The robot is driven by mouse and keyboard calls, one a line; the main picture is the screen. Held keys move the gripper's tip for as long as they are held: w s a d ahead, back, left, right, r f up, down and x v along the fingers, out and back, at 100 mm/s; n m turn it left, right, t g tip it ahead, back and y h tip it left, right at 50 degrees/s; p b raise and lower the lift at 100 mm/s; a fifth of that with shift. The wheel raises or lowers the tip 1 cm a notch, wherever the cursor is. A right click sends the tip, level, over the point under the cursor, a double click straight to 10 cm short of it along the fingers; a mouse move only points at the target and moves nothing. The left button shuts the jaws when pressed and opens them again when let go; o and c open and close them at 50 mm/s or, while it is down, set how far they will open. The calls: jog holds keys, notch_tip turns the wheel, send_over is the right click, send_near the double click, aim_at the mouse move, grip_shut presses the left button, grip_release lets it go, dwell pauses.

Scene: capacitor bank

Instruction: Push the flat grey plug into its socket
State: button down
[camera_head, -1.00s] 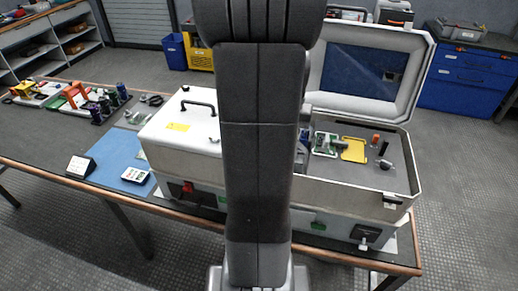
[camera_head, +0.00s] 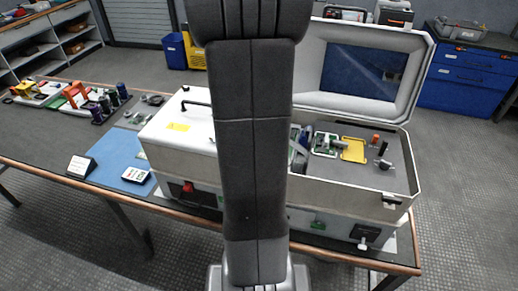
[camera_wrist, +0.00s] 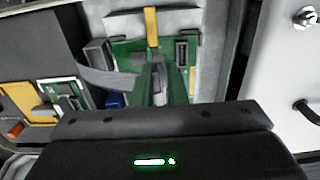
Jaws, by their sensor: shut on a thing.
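In the wrist view my gripper (camera_wrist: 158,72) is shut on the flat grey plug (camera_wrist: 157,58), which is mostly hidden between the fingers. A grey ribbon cable (camera_wrist: 108,78) runs from it to the left. The fingers are over a green circuit board (camera_wrist: 125,48) in the open case. A dark slotted socket (camera_wrist: 182,53) stands on this board, just right of the fingertips. I cannot tell whether the plug touches any socket. In the head view my arm hides the gripper and plug.
The case (camera_head: 405,205) has its lid (camera_head: 312,70) raised behind it. A yellow strip (camera_wrist: 151,26) stands just beyond the fingertips. A second board (camera_wrist: 68,94) and a yellow plate (camera_wrist: 18,96) lie to the left. A white panel (camera_wrist: 285,75) rises at right.

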jog(key=shift+w+a, duration=0.2)
jog(key=shift+a, duration=0.55)
jog(key=shift+w+a, duration=0.2)
jog(key=shift+a, duration=0.5)
jog(key=shift+f, duration=0.2)
jog(key=shift+f+b, duration=0.5)
jog(key=shift+f, duration=0.25)
jog(key=shift+f+b, duration=0.45)
jog(key=shift+f, duration=0.15)
jog(key=c, duration=1.4)
grip_release()
jog(key=shift+o, duration=0.2)
jog(key=shift+r, duration=0.1)
notch_tip(320, 180, up, 14)
